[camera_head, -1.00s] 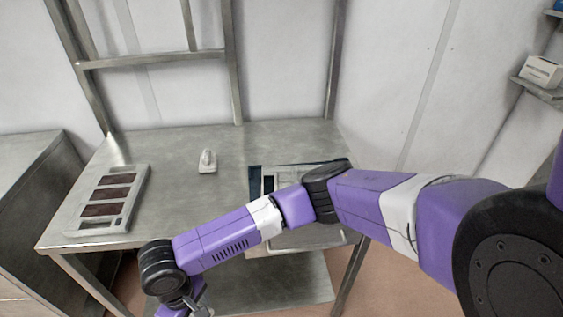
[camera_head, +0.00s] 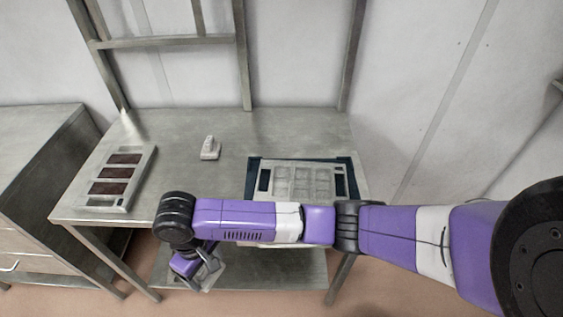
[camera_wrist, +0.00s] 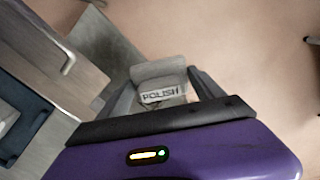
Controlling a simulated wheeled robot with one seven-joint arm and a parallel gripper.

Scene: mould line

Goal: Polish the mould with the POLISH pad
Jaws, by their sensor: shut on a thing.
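My gripper (camera_head: 205,273) hangs low in front of the table, below the level of its top. In the wrist view my gripper (camera_wrist: 160,88) is shut on a pale grey pad with the label POLISH (camera_wrist: 161,94). A pale grey mould (camera_head: 303,172) with several empty square cavities lies in a dark blue frame (camera_head: 351,162) at the right of the table. My arm passes in front of its near edge and hides part of it. The gripper and pad are left of the mould and apart from it.
The metal table (camera_head: 175,170) is bare in the middle. A second pad-like thing with a handle (camera_head: 210,149) stands towards its back. A grey tray with dark brown cavities (camera_head: 124,207) lies at the left end. A drawer cabinet (camera_head: 40,205) stands left of the table.

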